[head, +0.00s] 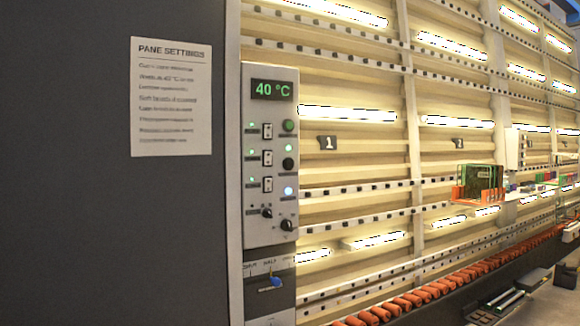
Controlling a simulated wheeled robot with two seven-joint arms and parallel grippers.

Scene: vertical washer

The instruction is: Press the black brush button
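A grey control panel (257,100) stands upright left of the middle in the head view, with a green "40 °C" display (272,89) at its top. A black round button (288,164) sits in the panel's right column. A green round button (289,126) is above it and a pale blue lit button (288,191) is below it. The small labels are too blurred to read, so I cannot read "brush" on any of them. Neither of my grippers is in view, and nothing covers the buttons.
Rocker switches (267,157) and two black knobs (287,225) share the panel. A blue-handled lever (276,282) is below. A "PANE SETTINGS" sheet (171,96) hangs on the dark wall at left. Orange rollers (410,300) run rightward. An orange rack (478,190) holds panes at right.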

